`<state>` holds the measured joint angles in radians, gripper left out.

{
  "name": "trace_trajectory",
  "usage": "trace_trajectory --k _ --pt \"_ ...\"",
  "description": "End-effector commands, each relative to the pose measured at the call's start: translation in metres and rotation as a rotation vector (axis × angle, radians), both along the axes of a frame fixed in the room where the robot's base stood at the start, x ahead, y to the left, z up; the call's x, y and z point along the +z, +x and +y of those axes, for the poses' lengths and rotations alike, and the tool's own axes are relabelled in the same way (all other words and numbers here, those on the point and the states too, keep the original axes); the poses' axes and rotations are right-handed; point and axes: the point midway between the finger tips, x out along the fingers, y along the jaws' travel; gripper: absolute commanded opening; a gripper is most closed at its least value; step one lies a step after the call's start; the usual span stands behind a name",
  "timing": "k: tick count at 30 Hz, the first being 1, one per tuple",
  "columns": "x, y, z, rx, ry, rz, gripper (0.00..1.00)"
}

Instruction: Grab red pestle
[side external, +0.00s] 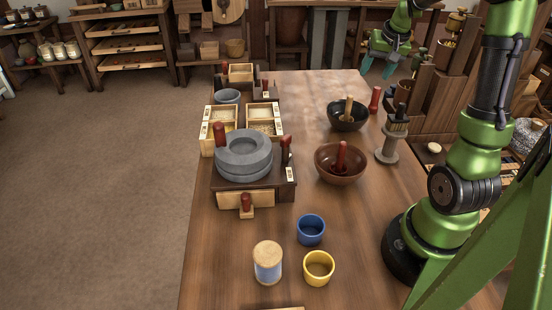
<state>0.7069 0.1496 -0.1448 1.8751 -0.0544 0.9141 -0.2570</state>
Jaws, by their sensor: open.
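A red pestle (341,155) stands in a brown bowl (326,174) at the middle of the table; its lower end is hidden in the bowl. A second red, pestle-like piece (375,99) stands upright on the table near the far right edge. My gripper (378,69) is at the top of the side view, with teal fingers apart and pointing down. It is empty and beyond both red pieces, closest to the second one.
A dark bowl with a wooden pestle (347,115) and a grey brush stand (387,152) are near the brown bowl. A stone quern (243,158) with red-topped posts stands left. Blue (311,230) and yellow (319,268) cups and a lidded jar (268,266) stand in front.

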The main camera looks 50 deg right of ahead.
Motion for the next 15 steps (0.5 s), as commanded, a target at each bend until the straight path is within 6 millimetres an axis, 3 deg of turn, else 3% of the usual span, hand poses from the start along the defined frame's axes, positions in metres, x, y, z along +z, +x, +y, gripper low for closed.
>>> trace_trajectory --k 1,3,6,9,15 --pt "-0.009 -0.007 -0.033 -0.024 -0.015 0.026 0.58" --pt "-0.014 -0.013 -0.065 -0.022 -0.044 0.049 0.58" --pt "-0.010 -0.012 -0.093 0.016 -0.095 0.065 0.58" --pt "0.000 -0.007 -0.099 0.070 -0.137 0.066 0.58" --pt "-0.030 0.000 -0.105 0.085 -0.135 0.073 0.58"
